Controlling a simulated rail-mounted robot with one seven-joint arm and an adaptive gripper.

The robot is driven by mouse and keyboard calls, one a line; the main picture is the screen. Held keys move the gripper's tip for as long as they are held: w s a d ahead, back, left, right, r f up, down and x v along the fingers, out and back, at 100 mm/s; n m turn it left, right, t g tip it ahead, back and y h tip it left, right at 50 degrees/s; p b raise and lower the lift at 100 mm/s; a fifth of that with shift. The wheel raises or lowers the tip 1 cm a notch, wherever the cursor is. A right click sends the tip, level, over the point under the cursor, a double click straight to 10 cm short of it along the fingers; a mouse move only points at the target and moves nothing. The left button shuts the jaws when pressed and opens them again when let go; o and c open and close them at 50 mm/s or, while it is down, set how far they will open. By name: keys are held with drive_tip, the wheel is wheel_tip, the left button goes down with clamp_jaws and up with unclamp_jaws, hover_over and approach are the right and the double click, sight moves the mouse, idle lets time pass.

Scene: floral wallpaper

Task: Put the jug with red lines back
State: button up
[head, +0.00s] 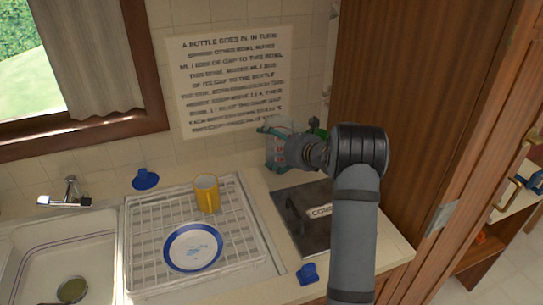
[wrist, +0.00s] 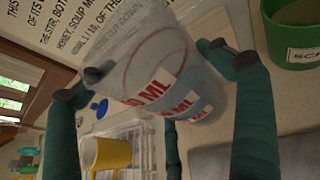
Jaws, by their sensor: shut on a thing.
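A clear jug (wrist: 150,65) with red-and-white "ML" labels and thin curved lines is between my gripper's teal fingers (wrist: 150,75) in the wrist view. My gripper is shut on it and the jug looks tilted there. In the head view the jug (head: 276,155) shows at the back of the counter, in front of the tiled wall, partly hidden by my gripper (head: 288,142). I cannot tell whether its base touches the counter.
A green labelled pot (wrist: 295,38) stands close to the jug. A dark labelled board (head: 318,235) lies on the counter below my arm. The white drying rack (head: 140,225) holds a yellow mug (head: 207,193) and a blue-rimmed plate (head: 193,247). A tall wooden panel (head: 420,90) rises at right.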

sight(271, 157)
drive_tip(key=shift+w+a+f, duration=0.15)
drive_tip(key=shift+a+f, duration=0.2)
drive_tip(key=shift+a, duration=0.3)
drive_tip(key=shift+f, duration=1.9)
drive_tip(key=shift+f, duration=0.15)
drive_tip(key=o, duration=1.1)
drive_tip(key=shift+f, duration=0.15)
drive_tip(key=shift+o, duration=1.3)
drive_tip(key=shift+d, duration=0.1)
